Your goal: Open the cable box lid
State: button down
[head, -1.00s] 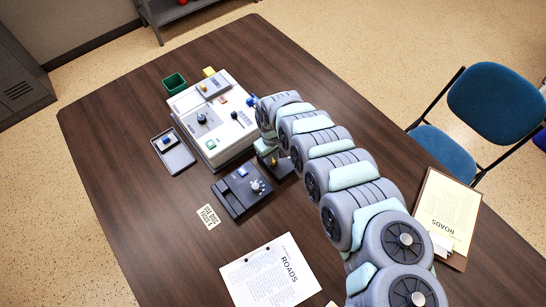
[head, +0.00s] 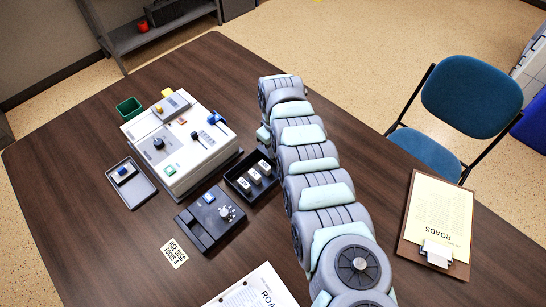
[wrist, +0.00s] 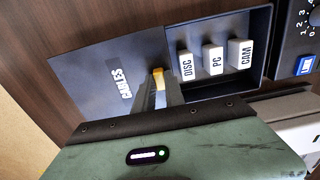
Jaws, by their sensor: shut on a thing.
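The cable box (head: 236,185) is a dark open tray on the table, right of the white console. Its three white labelled pieces also show in the wrist view, reading DISC (wrist: 187,65), PC (wrist: 213,60) and CAM (wrist: 240,53). The dark lid (wrist: 95,75), labelled CABLES, lies off to the left of the box's open part in the wrist view. My gripper (wrist: 160,88) is shut on the lid's small orange-topped grip (wrist: 158,71). In the head view my arm hides the lid and the fingertips.
The white console (head: 190,160), a dark unit with a dial (head: 205,230) and a small grey tray (head: 140,190) stand close by. A clipboard (head: 408,245) lies at the right, near a blue chair (head: 470,100).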

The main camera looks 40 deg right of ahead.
jog(key=shift+d, duration=0.15)
jog(key=c, duration=1.4)
grip_release()
jog(key=shift+r, duration=0.1)
notch_tip(320, 180, up, 11)
jog(key=p, duration=0.2)
